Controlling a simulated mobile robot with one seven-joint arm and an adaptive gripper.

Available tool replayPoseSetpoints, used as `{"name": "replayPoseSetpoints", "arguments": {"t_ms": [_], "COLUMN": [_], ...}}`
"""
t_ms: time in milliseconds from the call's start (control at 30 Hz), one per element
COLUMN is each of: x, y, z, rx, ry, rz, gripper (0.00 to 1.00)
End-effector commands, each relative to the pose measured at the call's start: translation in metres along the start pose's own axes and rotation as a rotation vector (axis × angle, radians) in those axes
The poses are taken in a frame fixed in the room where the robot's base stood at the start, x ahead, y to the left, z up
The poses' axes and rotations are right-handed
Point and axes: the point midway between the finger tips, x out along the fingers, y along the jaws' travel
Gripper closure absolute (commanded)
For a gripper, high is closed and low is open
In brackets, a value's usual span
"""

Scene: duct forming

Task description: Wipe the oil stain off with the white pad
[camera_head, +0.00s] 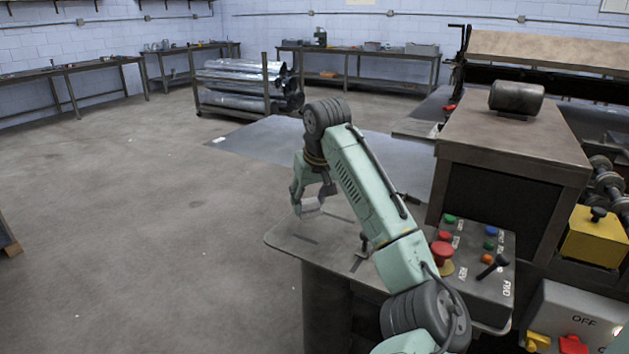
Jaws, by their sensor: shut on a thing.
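My gripper (309,203) is shut on a small pale thing, which looks like the white pad (311,207); the fingers hide much of it. It is over the left part of a grey metal tabletop (345,262); I cannot tell whether the pad touches the surface. A faint darker streak (298,238) shows on the tabletop just below the gripper in the picture. It may be the oil stain, but it is too small to be sure.
A control box (470,262) with coloured buttons, a red knob and a black lever stands right of my arm. A small upright fitting (364,245) is on the tabletop. A large grey sheet (265,150) lies behind. A brown machine housing (515,135) is at right. Open floor lies left.

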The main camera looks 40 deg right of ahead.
Motion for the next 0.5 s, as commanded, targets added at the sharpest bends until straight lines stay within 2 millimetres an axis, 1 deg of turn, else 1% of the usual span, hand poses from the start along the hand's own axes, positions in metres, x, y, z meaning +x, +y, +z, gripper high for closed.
{"name": "replayPoseSetpoints", "arguments": {"t_ms": [33, 300, 500], "x": [-0.005, -0.025, -0.031], "y": [-0.002, -0.012, -0.014], "z": [-0.003, -0.014, -0.017], "rx": [-0.001, -0.004, -0.004], "ry": [0.002, 0.001, 0.001], "rz": [0.000, 0.000, -0.002], "gripper": [0.82, 0.82, 0.82]}}
